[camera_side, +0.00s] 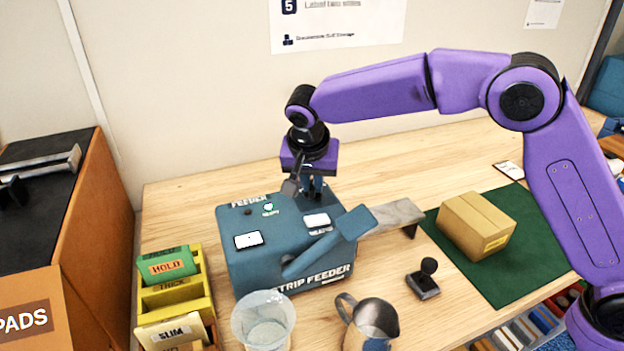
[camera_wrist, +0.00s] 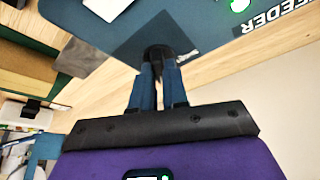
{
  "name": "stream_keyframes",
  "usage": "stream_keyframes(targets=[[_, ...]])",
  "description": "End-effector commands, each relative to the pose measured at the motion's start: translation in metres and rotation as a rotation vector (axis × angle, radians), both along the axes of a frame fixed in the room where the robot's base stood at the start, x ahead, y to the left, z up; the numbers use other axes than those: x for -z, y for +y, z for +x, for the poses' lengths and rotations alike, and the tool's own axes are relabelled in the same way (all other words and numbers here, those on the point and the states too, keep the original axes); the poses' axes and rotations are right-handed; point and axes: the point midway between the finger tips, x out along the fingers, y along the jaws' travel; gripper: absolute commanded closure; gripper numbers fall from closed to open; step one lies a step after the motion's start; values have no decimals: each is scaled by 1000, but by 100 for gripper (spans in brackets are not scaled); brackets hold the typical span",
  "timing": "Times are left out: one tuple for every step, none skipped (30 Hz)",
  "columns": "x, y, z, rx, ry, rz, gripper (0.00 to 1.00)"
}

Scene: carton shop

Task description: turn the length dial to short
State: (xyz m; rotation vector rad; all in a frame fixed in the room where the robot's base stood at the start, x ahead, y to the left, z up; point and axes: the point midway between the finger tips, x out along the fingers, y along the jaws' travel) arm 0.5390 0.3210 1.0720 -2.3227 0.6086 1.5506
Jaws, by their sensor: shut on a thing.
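The teal strip feeder (camera_side: 262,262) stands on the wooden bench in the side view. My gripper (camera_side: 315,192) points down at the right back of its top. In the wrist view my gripper (camera_wrist: 156,75) is shut on a small black dial (camera_wrist: 157,51), which sits on a darker square patch of the teal top. A small pale label lies beside the dial, but its writing and the dial's pointer cannot be read. In the side view the fingers mostly hide the dial.
A clear cup (camera_side: 263,322) and a metal jug (camera_side: 372,322) stand in front of the feeder. A yellow rack (camera_side: 176,292) is left, a carton (camera_side: 477,225) lies on the green mat (camera_side: 527,262) at right.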

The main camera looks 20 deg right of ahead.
Motion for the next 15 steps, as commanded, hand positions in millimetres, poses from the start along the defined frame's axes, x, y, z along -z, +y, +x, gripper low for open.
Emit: stream_keyframes(targets=[[0,-1,-1,-45,3,-1,100],[0,-1,-1,-73,2,-1,100],[0,-1,-1,-112,2,-1,100],[0,-1,-2,-141,2,-1,100],[0,-1,-2,-170,3,-1,100],[0,-2,-2,-207,3,-1,100],[0,-2,-2,-235,2,0,100],[0,-2,-2,-263,3,-1,100],[0,-2,-2,-303,2,0,100],[0,-2,-2,-331,3,-2,100],[0,-3,-2,-359,2,-1,100],[0,-3,-2,-395,3,0,100],[0,-3,-2,-424,2,0,100],[0,-3,-2,-453,3,0,100],[0,-3,-2,-491,3,0,100]])
